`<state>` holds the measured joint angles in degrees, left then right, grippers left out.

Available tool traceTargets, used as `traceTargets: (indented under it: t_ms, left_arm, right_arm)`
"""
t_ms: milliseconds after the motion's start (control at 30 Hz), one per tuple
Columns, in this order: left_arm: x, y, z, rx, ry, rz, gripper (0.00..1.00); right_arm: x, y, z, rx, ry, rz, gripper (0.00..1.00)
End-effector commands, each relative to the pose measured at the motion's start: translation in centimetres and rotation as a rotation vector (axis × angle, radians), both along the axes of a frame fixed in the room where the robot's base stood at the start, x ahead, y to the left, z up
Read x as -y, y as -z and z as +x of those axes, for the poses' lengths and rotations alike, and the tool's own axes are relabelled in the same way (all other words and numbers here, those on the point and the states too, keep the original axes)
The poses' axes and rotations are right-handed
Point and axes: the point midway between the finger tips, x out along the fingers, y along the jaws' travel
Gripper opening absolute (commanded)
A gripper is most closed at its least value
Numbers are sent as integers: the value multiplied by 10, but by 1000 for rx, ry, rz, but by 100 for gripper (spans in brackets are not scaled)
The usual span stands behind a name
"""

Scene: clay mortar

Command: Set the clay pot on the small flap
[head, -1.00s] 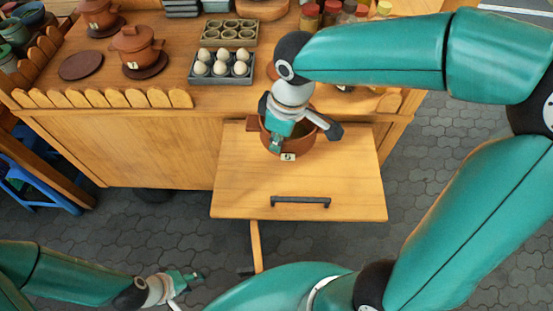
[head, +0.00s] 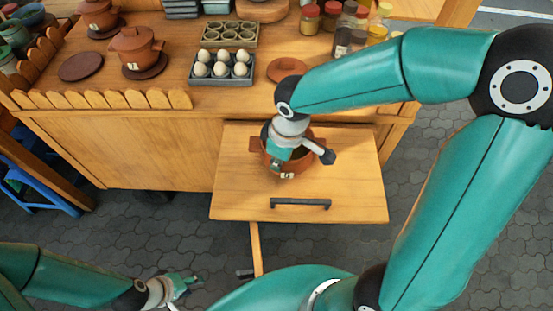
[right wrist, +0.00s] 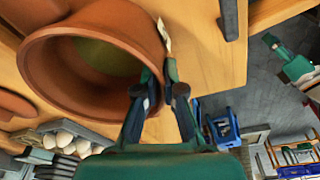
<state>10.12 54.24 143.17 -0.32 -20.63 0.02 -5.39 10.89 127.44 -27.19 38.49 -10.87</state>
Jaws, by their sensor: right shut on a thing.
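The brown clay pot (head: 307,162) is over the small wooden flap (head: 350,185) in the head view, its opening facing up. My right gripper (head: 281,164) is at the pot's left side, above it. In the right wrist view the fingers (right wrist: 164,88) are shut on the rim of the pot (right wrist: 75,95), which looks empty. I cannot tell whether the pot's base touches the flap. My left gripper (head: 182,285) is low at the bottom left, away from the flap and empty; its fingers are too small to read.
A dark handle (head: 300,203) lies along the flap's front. The counter behind holds a tray of eggs (head: 222,67), a round brown disc (head: 287,69), a lidded pot (head: 136,45) and spice jars (head: 345,35).

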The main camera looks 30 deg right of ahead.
Motion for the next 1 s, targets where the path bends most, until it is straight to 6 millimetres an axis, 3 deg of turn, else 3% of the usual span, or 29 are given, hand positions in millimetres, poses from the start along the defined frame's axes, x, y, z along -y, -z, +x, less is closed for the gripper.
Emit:
traceTargets:
  t_ms: [33,100,200,633,1000]
  left_arm:
    - [0,2,0,0,0,0,40]
    - [0,1,0,0,0,0,40]
    - [0,1,0,0,0,0,40]
    - [0,-1,0,0,0,0,40]
    - [0,-8,0,0,0,0,40]
  right_arm:
    - [0,1,1,4,-1,0,0]
    - [0,1,0,0,-1,0,17]
    - [0,1,0,0,-1,0,32]
    - [0,-7,0,4,-1,0,32]
    - [4,-73,-8,7,-1,2,32]
